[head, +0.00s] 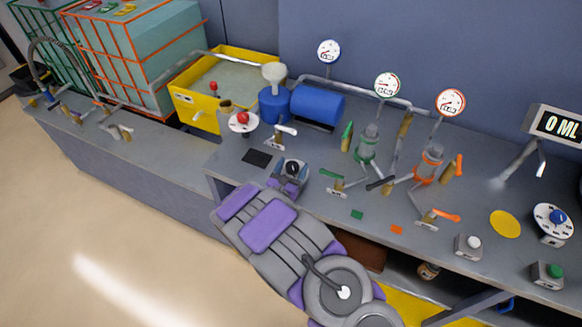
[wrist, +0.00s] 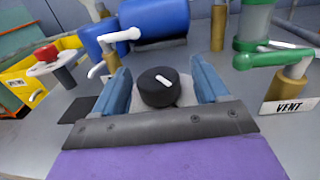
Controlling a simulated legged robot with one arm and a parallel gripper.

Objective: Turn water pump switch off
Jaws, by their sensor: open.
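A round black knob with a white pointer mark, which looks like the water pump switch (head: 292,167), stands on the bench in front of the blue pump (head: 318,105). In the wrist view the switch (wrist: 158,92) sits between the two blue fingers of my gripper (wrist: 161,78), on a pale base. Its white mark slants, running from upper left to lower right. In the head view my gripper (head: 290,177) reaches the switch from the front. The fingers are open, one on each side, with a visible gap to the knob.
A red button on a white disc (head: 242,120) and a white-handled valve (head: 281,136) stand behind left. A green-handled vent valve (wrist: 272,56) is close on the right. Gauges, an orange-handled valve (head: 438,215) and a display (head: 558,125) stand farther right.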

